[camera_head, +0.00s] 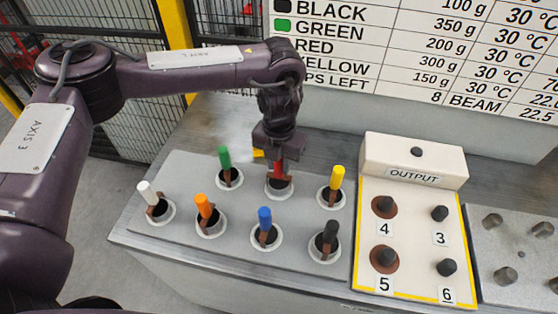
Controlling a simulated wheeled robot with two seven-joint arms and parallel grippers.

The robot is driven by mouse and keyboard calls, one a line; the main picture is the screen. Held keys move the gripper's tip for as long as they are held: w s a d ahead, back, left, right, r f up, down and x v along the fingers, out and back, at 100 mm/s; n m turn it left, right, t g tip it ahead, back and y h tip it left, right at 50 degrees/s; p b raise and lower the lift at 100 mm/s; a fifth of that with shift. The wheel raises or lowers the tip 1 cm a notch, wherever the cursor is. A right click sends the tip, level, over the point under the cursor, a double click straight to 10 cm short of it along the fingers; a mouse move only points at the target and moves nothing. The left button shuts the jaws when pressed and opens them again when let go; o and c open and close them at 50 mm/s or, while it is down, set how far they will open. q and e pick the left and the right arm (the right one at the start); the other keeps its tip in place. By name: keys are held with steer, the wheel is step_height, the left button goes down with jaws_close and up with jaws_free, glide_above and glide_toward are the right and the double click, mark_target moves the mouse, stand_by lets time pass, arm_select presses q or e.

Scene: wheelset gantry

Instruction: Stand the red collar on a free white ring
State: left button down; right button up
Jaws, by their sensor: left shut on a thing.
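My left gripper (279,155) points down over the middle of the back row on the grey plate. It is shut on the red collar (280,169), which is upright and partly hidden by the fingers. A white ring (280,194) around a dark opening lies directly below the red collar. I cannot tell whether the collar rests in this ring or hangs just above it. My right gripper is not in view.
The grey plate (185,237) has other white rings with green (224,157), yellow (337,177), white (147,192), orange (204,206), blue (265,219) and black (331,232) pieces standing in them. An output panel (412,212) with dark knobs is on the right.

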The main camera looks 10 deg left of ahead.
arm_select(q)
steer(key=shift+f, duration=0.1)
steer(key=c, duration=1.1)
jaws_free()
steer(key=shift+f, duration=0.1)
step_height(320, 180, up, 8)
steer(key=shift+b, duration=0.5)
